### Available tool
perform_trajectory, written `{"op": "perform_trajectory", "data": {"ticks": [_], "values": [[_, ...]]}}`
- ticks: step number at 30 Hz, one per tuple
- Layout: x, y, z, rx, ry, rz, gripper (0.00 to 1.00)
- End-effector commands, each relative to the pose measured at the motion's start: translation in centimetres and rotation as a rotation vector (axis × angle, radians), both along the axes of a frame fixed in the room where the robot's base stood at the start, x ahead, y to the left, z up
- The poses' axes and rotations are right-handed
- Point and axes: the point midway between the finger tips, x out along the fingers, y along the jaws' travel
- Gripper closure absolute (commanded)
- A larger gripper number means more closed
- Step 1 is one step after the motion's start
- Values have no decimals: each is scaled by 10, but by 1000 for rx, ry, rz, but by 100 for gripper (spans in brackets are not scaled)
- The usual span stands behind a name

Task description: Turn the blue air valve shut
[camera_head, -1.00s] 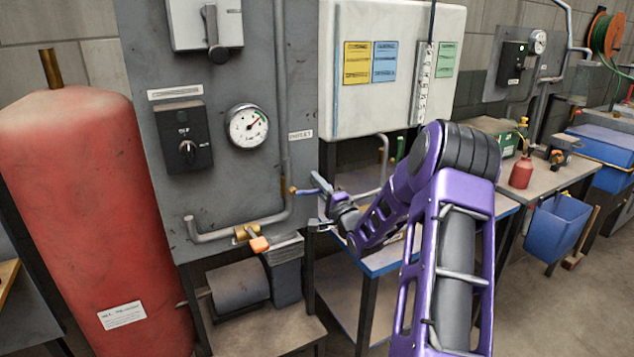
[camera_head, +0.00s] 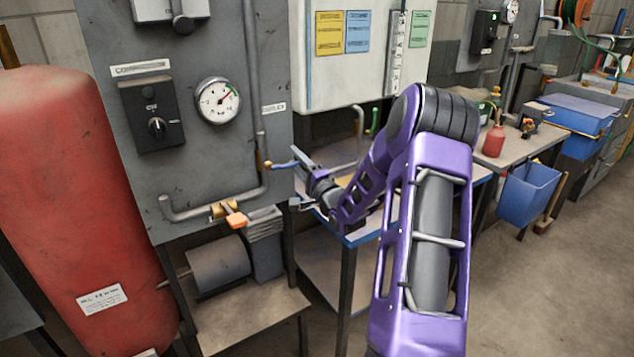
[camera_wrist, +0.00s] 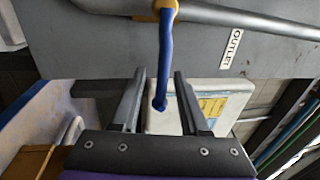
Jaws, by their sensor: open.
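The blue air valve is a blue lever (camera_head: 283,164) on a brass body (camera_head: 267,166), on the vertical grey pipe beside the outlet label. In the wrist view the blue lever (camera_wrist: 165,55) runs down from the brass body (camera_wrist: 166,6), roughly across the pipe. My gripper (camera_head: 297,179) is just right of the lever in the head view. In the wrist view my gripper (camera_wrist: 160,103) is open, and the lever's rounded end shows between its two fingers, with a gap on each side. I cannot tell the depth overlap exactly.
A grey panel (camera_head: 190,170) carries a gauge (camera_head: 218,100), a switch box and an orange-handled valve (camera_head: 236,218) lower down. A red tank (camera_head: 70,200) stands at left. A white cabinet (camera_head: 350,80) and a blue-edged table (camera_head: 365,236) are near my arm. Floor at right is open.

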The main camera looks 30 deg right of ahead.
Motion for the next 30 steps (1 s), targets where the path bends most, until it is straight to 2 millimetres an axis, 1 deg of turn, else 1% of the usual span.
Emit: {"op": "perform_trajectory", "data": {"ticks": [1,9,12,16,18,22,25,30], "values": [[-11,-2,-2,0,3,-3,55],[-77,-5,-16,1,4,-5,55],[-100,-5,-20,1,2,-5,55],[-125,-6,-25,2,3,-5,55],[-135,-6,-27,1,2,-4,55],[-147,-6,-29,0,1,-4,55],[-150,-6,-30,0,1,-2,55],[-151,-6,-30,-1,0,-2,55]]}}
